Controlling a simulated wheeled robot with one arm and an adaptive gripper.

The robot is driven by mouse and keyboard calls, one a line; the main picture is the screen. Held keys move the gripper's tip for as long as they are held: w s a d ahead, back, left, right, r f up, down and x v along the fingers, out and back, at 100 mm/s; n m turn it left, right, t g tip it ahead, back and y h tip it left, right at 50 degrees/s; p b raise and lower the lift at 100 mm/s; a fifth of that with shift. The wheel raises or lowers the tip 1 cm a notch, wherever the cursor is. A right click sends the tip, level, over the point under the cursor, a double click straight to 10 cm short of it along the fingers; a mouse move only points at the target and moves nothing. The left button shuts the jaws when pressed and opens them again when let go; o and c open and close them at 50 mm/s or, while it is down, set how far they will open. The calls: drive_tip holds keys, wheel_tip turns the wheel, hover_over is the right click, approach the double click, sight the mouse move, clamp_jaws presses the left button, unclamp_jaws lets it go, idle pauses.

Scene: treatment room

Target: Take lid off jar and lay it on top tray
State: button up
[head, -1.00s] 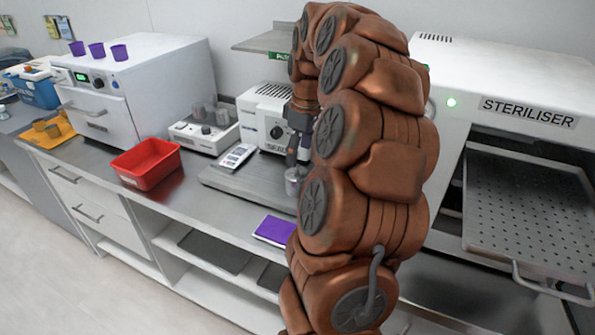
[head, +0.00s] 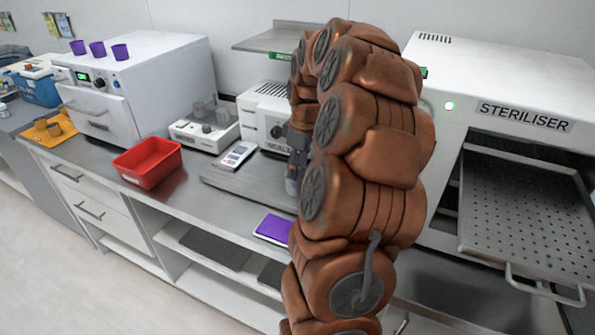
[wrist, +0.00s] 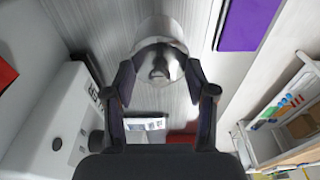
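The jar (wrist: 150,30) stands on the grey bench platform; in the wrist view its metallic lid with a small knob (wrist: 158,71) faces me. My gripper (wrist: 160,72) is above the jar with its two fingers apart, one on each side of the lid. I cannot tell whether the fingertips touch it. In the head view my gripper (head: 296,172) and arm hide most of the jar. A perforated metal tray (head: 525,210) juts out of the open steriliser on the right, its visible surface bare.
A white sealer (head: 262,112) stands close behind my gripper, with a handheld device (head: 238,155) to its left. A purple book (head: 272,229) lies at the front edge. A red bin (head: 147,163) is further left. A wall shelf (head: 285,38) overhangs the sealer.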

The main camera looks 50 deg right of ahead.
drive_tip(key=c, duration=0.9)
drive_tip(key=shift+f, duration=0.1)
